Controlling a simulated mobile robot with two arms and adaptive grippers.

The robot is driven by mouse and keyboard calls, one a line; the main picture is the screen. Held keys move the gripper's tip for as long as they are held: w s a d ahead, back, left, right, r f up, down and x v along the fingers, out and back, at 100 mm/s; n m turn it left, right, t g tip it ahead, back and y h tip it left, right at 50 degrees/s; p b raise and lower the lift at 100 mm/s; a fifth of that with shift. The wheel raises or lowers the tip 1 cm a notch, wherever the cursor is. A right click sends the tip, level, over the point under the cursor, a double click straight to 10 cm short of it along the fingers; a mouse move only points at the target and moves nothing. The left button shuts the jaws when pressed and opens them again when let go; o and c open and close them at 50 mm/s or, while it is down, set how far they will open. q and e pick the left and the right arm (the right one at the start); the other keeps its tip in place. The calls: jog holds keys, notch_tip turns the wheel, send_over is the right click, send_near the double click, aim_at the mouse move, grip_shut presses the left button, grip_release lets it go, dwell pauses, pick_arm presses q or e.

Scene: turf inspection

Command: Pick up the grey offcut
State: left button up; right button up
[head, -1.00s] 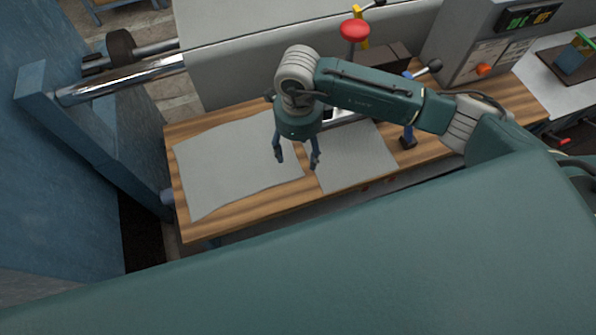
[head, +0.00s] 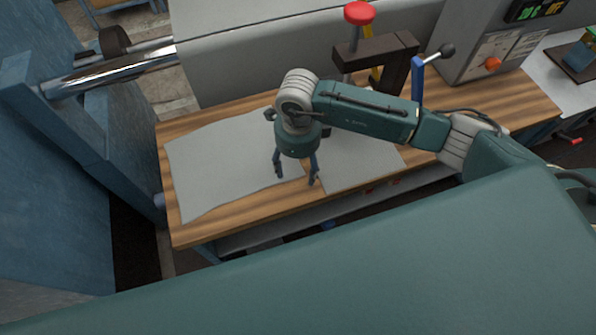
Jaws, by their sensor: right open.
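Two flat grey sheets lie on the wooden bench top. The left one (head: 220,165) is larger, with wavy, uneven edges. The right one (head: 355,162) is smaller and partly hidden behind my right arm. I cannot tell for certain which is the grey offcut. My right gripper (head: 297,177) points down over the bench, by the right edge of the left sheet and the gap between the sheets. Its two blue-grey fingers are apart with nothing between them. I cannot tell whether the fingertips touch the surface. My left gripper is not in view.
A red-knobbed dark frame (head: 397,60) and a blue post with a lever (head: 417,82) stand behind my right arm. A grey control box (head: 490,45) is at the back right. A blue machine frame (head: 60,130) borders the bench's left side.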

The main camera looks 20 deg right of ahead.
jog(key=shift+f, duration=0.2)
jog(key=shift+r, duration=0.1)
jog(key=shift+c, duration=0.9)
jog(key=shift+s, duration=0.15)
grip_shut()
notch_tip(320, 180, up, 12)
jog(key=p, duration=0.6)
jog(key=shift+p, duration=0.3)
jog(key=shift+r, duration=0.1)
